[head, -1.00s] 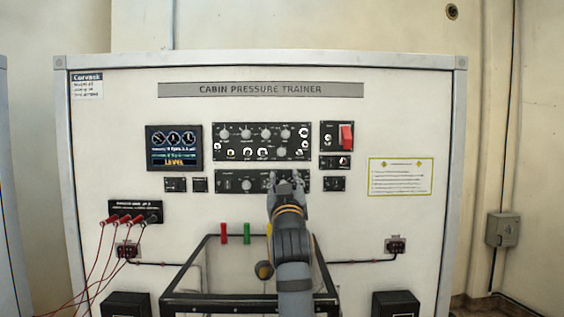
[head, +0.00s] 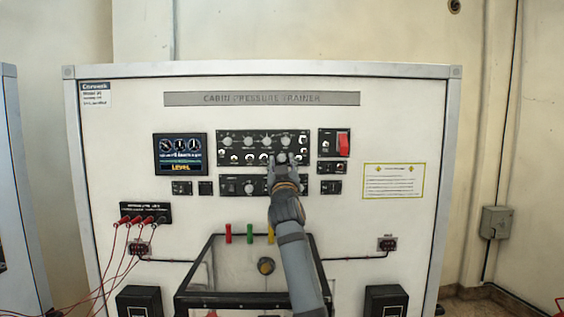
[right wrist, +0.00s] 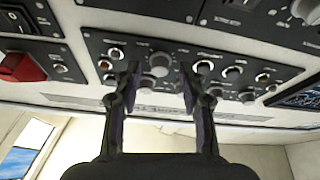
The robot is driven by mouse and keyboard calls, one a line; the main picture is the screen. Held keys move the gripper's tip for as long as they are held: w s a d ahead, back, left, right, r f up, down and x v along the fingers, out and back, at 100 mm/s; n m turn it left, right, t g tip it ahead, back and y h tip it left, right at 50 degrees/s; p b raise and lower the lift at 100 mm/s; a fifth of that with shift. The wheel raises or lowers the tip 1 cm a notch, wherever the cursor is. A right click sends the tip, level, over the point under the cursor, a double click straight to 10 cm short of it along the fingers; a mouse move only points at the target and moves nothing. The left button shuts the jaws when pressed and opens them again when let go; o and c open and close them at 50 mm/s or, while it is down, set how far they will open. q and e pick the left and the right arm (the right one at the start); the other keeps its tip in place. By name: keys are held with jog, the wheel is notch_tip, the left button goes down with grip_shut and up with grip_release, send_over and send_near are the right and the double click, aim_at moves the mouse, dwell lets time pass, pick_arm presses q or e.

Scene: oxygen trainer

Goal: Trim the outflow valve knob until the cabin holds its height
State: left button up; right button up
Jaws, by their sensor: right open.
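My right gripper (head: 283,165) is open in front of the lower right part of the upper knob panel (head: 235,148). A grey round knob (head: 282,158) shows between its fingertips. In the right wrist view the open fingers (right wrist: 160,88) stand either side of this knob (right wrist: 160,63), with a gap on both sides; contact cannot be told. The knob labels are too small to read, so I cannot tell which is the outflow valve knob. The display (head: 180,154) shows round gauges and the amber word LEVEL. My left gripper is out of view.
A red guarded switch (head: 343,144) sits right of the knob panel. A narrower panel (head: 235,186) lies below, partly hidden by my gripper. A dark-framed box (head: 207,262) juts out below. Red leads (head: 122,245) hang at the left.

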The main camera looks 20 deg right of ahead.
jog(key=shift+w+d, duration=0.1)
jog(key=shift+c, duration=1)
jog(key=shift+f, duration=0.1)
jog(key=c, duration=0.5)
grip_shut()
jog(key=n+y+p, duration=0.1)
jog(key=n+p, duration=0.1)
jog(key=n+y+p, duration=0.1)
jog(key=n+p, duration=0.1)
jog(key=n+y+p, duration=0.1)
jog(key=n+p, duration=0.1)
jog(key=shift+d+r, duration=0.2)
jog(key=shift+r, duration=0.2)
jog(key=shift+f+n+p, duration=0.2)
jog(key=shift+n+p, duration=0.3)
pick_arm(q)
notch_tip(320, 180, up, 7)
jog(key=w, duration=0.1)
pick_arm(e)
jog(key=shift+f, duration=0.1)
